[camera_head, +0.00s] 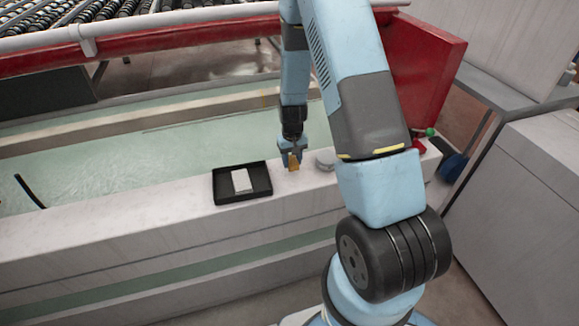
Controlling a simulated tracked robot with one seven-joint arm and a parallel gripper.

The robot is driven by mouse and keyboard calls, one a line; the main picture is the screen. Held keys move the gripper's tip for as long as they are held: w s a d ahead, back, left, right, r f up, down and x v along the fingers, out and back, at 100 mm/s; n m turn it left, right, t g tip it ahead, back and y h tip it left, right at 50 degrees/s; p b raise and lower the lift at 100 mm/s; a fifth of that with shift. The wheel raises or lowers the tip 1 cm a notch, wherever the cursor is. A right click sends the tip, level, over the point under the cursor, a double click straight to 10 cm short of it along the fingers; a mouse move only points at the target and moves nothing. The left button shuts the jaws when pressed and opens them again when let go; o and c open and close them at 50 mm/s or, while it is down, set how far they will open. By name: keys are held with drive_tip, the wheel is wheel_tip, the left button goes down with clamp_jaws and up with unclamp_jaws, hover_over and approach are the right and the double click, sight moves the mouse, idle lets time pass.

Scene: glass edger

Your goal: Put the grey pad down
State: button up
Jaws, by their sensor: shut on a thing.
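My gripper (292,160) points down over the top of the white ledge (110,228), between a black tray and a round grey thing. It is shut on a small tan-yellow piece (293,165), whose lower end is at or just above the ledge; I cannot tell whether it touches. The round grey thing (325,159) sits on the ledge just right of my gripper, partly hidden by my arm. I see no grey colour on the held piece, and I cannot tell whether either one is the grey pad.
The black tray (222,191) lies on the ledge left of my gripper with a white rectangular block (242,181) in it. A pale green trough (130,168) runs behind the ledge. A red and a green knob (430,132) stand at the right end. The ledge left of the tray is clear.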

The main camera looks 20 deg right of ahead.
sight(292, 159)
drive_tip(key=shift+w+f, duration=0.1)
drive_tip(key=shift+f, duration=1.55)
drive_tip(key=o, duration=1)
